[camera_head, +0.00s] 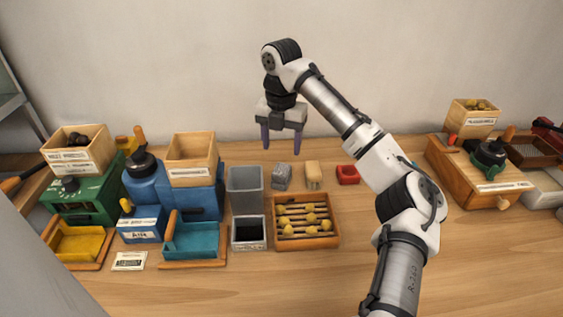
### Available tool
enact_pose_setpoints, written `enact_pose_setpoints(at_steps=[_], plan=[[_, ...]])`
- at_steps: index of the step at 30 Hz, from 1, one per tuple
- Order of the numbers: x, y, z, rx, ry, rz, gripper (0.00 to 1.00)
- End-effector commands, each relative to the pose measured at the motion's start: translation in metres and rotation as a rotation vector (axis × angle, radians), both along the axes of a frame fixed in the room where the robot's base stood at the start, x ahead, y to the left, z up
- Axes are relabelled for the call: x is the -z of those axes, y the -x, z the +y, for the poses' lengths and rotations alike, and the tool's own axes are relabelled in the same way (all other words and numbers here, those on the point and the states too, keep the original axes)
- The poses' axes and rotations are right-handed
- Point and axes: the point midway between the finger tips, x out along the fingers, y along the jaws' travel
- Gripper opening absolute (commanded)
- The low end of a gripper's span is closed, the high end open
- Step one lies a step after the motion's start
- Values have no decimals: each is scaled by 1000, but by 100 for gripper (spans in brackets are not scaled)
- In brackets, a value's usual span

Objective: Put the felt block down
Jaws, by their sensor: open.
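A mottled grey block (282,177), which looks like the felt block, rests on the wooden table between a grey bin and a beige block. My gripper (281,148) hangs above and behind it, pointing down. Its two purple fingers are spread apart with nothing between them. A gap shows between the fingertips and the grey block.
A grey bin (245,187) stands left, a wooden sorting tray (306,240) in front. Blue (170,190) and green (80,200) machines stand farther left. The table's front right is clear apart from my arm.

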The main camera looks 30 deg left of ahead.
Motion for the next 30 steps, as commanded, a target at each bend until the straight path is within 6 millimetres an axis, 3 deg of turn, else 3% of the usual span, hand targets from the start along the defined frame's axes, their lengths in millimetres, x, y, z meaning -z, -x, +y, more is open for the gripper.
enact_pose_setpoints(at_steps=[6,24,26,30], plan=[[-20,0,0,1,1,0,61],[-23,0,0,0,0,1,61],[-30,0,0,0,0,0,61],[-65,0,0,0,0,0,61]])
